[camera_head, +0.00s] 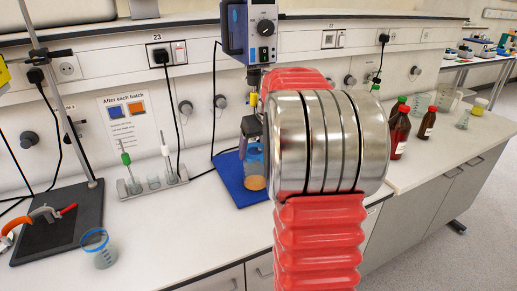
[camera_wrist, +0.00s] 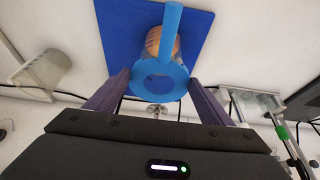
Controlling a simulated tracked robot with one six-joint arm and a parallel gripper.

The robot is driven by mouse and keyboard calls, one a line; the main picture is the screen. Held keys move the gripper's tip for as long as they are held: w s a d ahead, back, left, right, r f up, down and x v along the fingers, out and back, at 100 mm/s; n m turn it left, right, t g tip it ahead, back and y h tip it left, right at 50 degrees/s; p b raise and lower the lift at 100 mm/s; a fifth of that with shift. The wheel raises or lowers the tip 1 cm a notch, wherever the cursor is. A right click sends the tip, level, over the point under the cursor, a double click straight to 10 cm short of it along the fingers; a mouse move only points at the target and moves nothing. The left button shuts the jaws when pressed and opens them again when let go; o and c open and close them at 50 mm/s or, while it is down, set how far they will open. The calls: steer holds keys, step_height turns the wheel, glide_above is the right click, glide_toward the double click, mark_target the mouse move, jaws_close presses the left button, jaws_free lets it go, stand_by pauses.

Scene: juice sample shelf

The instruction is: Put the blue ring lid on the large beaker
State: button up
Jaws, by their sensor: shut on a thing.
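The blue ring lid (camera_wrist: 160,82), a flat ring with a long tab, sits between the two purple fingers of my gripper (camera_wrist: 157,92), which is shut on it in the wrist view. Below it is a beaker (camera_head: 255,183) with orange-brown contents, on a blue mat (camera_head: 236,190); these contents show beyond the ring in the wrist view (camera_wrist: 155,42). I cannot tell whether the lid touches the beaker. My arm hides most of the gripper in the head view.
A rack (camera_head: 153,187) with green- and white-topped tools stands left of the mat. A dark stand base (camera_head: 60,228) is farther left. Brown bottles (camera_head: 399,135) with red caps stand at right. A grey-green container (camera_wrist: 42,72) is left in the wrist view. A blue device (camera_head: 250,30) overhangs the mat.

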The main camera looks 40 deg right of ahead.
steer(key=shift+f, duration=0.55)
stand_by(0.5)
steer(key=o, duration=1.1)
steer(key=shift+r, duration=0.1)
steer(key=v, duration=1.3)
steer(key=shift+s+a+r, duration=0.1)
steer(key=shift+s+r, duration=0.1)
